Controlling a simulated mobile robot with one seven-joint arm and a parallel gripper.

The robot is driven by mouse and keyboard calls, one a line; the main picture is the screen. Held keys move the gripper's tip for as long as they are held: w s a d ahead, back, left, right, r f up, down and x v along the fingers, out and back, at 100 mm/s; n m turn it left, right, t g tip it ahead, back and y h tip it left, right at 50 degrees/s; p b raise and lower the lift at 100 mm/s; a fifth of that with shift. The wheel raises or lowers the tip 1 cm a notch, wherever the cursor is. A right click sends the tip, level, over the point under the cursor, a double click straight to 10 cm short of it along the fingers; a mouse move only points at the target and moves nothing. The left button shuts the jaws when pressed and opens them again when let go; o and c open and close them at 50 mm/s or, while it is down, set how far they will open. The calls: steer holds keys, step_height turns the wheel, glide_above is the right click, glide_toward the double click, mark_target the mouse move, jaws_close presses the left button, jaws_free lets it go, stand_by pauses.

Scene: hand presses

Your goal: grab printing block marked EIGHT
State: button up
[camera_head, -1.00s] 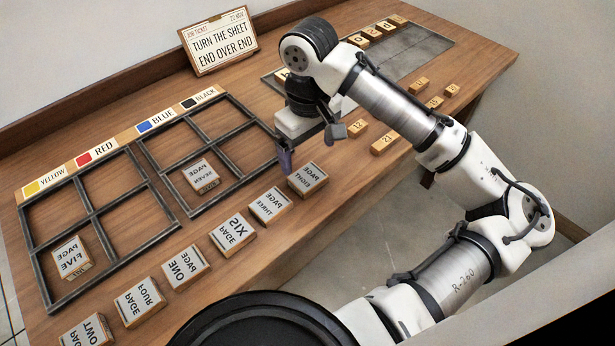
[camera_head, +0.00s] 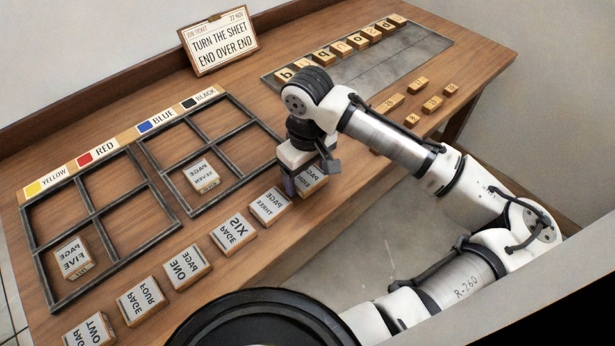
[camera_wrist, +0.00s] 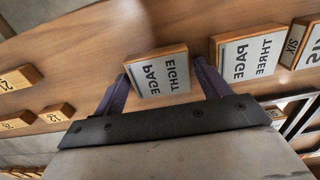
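The printing block marked EIGHT (camera_head: 312,181) is a wooden block with a grey face of mirrored lettering. It stands at the right end of the row of page blocks near the table's front edge. My gripper (camera_head: 303,184) is down over it and hides part of it in the head view. In the wrist view the EIGHT block (camera_wrist: 160,76) lies between the two purple fingers of my gripper (camera_wrist: 165,85). The fingers are open, one on each side of the block. I cannot tell whether either finger touches it.
The THREE block (camera_head: 269,205) stands close beside EIGHT, and the SIX block (camera_head: 233,233) is farther left. A dark metal frame (camera_head: 224,189) holding the SEVEN block (camera_head: 201,174) lies behind. Small number blocks (camera_head: 413,120) lie to the right.

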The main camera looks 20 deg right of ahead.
steer(key=c, duration=0.7)
